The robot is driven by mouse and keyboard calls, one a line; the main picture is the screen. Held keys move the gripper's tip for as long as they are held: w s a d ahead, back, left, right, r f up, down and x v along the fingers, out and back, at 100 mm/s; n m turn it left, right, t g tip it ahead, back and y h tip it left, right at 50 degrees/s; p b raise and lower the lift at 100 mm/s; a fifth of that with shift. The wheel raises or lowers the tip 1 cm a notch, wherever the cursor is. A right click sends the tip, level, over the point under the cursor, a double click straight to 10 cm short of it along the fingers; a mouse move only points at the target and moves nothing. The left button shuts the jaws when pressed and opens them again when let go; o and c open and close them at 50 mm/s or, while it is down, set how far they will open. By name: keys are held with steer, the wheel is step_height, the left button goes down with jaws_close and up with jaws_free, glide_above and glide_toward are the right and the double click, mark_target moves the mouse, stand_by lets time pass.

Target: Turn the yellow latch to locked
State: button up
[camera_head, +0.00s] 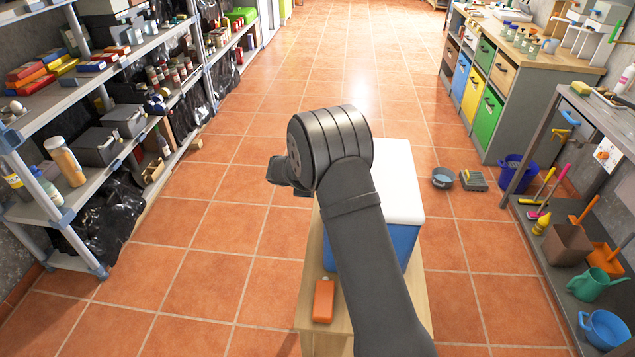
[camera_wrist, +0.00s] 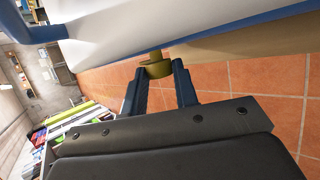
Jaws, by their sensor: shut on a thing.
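A cooler with a white lid (camera_head: 402,178) and a blue body (camera_head: 408,243) stands on a light wooden stand (camera_head: 311,285), partly hidden behind my arm. The yellow latch (camera_wrist: 156,68) shows in the wrist view as a small olive-yellow knob on a short stem at the cooler's side. My gripper (camera_wrist: 161,72) has its two dark fingers on either side of the knob, shut on it. The head view hides the latch and the fingertips behind my wrist. The angle of the latch is hard to read.
An orange flask-like item (camera_head: 324,300) lies on the stand in front of the cooler. A loaded shelf (camera_head: 45,205) is at the left. A workbench (camera_head: 480,85) and a tool shelf (camera_head: 560,225) are at the right.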

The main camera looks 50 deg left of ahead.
steer(key=o, duration=1)
steer(key=v, duration=1.7)
steer(key=shift+r, duration=0.2)
steer(key=shift+s, duration=0.1)
